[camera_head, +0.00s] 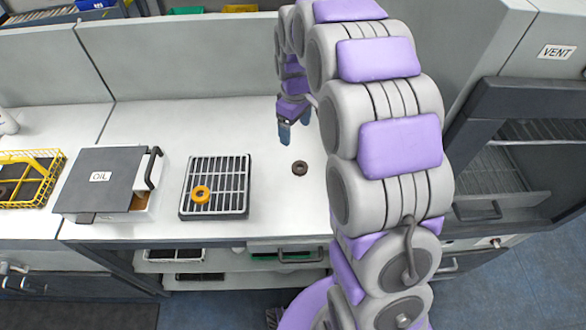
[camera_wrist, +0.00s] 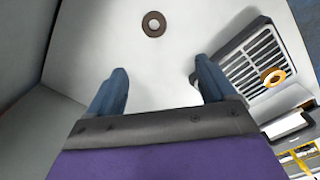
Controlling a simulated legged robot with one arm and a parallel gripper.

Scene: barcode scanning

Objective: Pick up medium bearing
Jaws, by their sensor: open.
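A dark brown ring-shaped bearing (camera_head: 300,168) lies flat on the white counter. It also shows ahead of the fingers in the wrist view (camera_wrist: 154,24). An orange ring (camera_head: 201,194) lies on the slatted rack to its left; the wrist view shows that ring too (camera_wrist: 273,77). Which ring counts as the medium one I cannot tell for certain. My gripper (camera_head: 293,127) is open and empty above the counter, behind the brown bearing in the head view. In the wrist view its two blue fingers (camera_wrist: 161,68) are spread apart, with bare counter between them.
The slatted rack (camera_head: 214,210) stands left of the brown bearing. Further left are a box marked OIL (camera_head: 100,180) and a yellow wire basket (camera_head: 48,160) with a dark ring inside. A cabinet marked VENT (camera_head: 520,125) stands right. The counter around the brown bearing is clear.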

